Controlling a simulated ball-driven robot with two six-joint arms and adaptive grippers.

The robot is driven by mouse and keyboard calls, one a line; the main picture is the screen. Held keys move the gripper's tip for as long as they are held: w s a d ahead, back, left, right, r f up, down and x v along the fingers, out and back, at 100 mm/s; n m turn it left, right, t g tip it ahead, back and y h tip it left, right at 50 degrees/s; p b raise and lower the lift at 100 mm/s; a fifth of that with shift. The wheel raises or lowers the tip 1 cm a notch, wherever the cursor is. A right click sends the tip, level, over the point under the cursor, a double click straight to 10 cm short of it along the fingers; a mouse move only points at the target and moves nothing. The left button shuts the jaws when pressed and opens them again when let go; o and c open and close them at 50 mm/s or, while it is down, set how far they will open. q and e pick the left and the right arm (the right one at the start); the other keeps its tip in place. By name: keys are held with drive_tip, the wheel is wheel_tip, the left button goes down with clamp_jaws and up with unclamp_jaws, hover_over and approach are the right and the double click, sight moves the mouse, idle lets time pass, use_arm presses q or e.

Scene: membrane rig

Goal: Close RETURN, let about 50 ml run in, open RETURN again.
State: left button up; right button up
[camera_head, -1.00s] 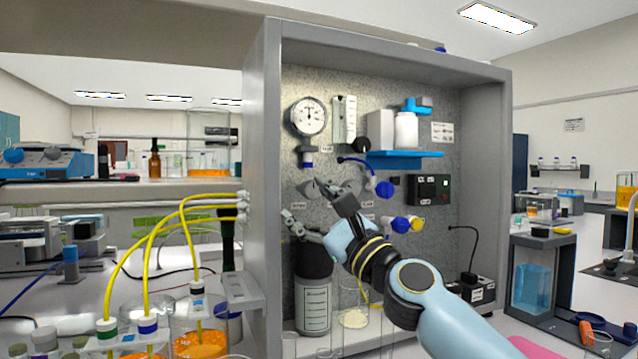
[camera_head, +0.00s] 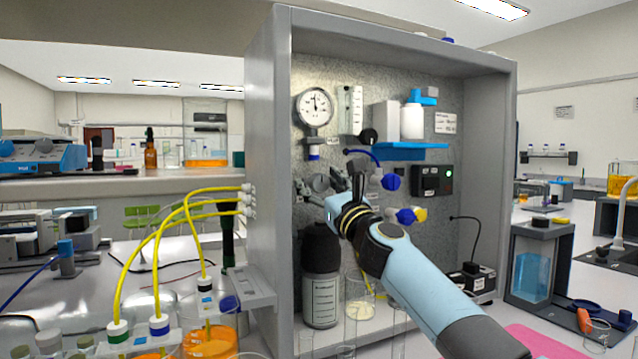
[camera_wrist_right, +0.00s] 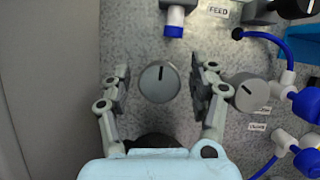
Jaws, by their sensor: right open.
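My right gripper (camera_head: 338,184) is up against the rig's back panel, below the pressure gauge (camera_head: 314,106). In the right wrist view, my open right gripper (camera_wrist_right: 161,85) has a round grey knob (camera_wrist_right: 157,86) between its fingers, with a visible gap on each side. The knob's dark pointer mark stands nearly upright. A second grey knob (camera_wrist_right: 248,97) with a tilted mark sits just right of the right finger. Small labels near it are too blurred to read, so I cannot tell which knob is RETURN. My left gripper is not in view.
A FEED label (camera_wrist_right: 218,10) and a blue-capped port (camera_wrist_right: 174,22) are above the knob. Blue-capped fittings (camera_wrist_right: 306,104) and tubing lie to the right. A dark-topped bottle (camera_head: 321,285) and a beaker (camera_head: 360,308) stand below. The cabinet's side wall (camera_head: 268,180) is close on the left.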

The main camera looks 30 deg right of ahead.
drive_tip(key=shift+w, duration=0.2)
drive_tip(key=shift+r, duration=0.1)
drive_tip(key=shift+c, duration=0.2)
drive_tip(key=c, duration=1.2)
drive_tip(key=shift+o, duration=0.2)
